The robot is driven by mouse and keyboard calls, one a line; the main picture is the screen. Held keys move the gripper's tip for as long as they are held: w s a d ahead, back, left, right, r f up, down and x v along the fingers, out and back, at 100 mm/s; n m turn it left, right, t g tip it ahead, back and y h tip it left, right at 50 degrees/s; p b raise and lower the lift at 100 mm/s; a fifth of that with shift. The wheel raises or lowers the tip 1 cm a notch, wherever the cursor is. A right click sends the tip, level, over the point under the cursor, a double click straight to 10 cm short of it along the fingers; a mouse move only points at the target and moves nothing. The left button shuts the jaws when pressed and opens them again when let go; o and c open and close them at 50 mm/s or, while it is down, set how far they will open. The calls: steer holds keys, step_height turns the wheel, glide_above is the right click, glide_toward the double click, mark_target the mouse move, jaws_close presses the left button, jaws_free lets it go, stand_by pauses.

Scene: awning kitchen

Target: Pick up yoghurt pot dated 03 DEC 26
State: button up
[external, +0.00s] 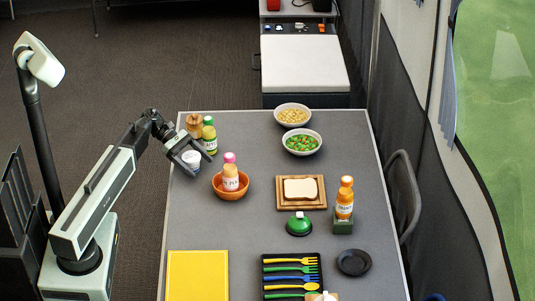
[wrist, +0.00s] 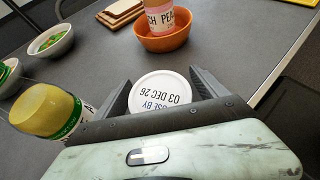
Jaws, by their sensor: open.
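The yoghurt pot (wrist: 162,92) has a white lid that reads "USE BY 03 DEC 26", upside down in the wrist view. In the external view the pot (external: 191,158) stands near the table's left edge. My gripper (wrist: 160,88) is open, with one finger on each side of the pot. In the external view my gripper (external: 192,156) is over the pot and hides part of it. I cannot tell whether the fingers touch it.
A yellow-capped bottle (wrist: 45,110) stands close to the left finger in the wrist view. An orange bowl (wrist: 162,38) holding a bottle (wrist: 159,18) is just beyond the pot. White food bowls (external: 293,115) and a bread board (external: 301,204) are farther off.

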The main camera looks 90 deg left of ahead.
mark_target(198, 158)
steer(key=c, duration=1.4)
steer(key=shift+r, duration=0.15)
step_height(198, 158, up, 10)
steer(key=p, duration=1)
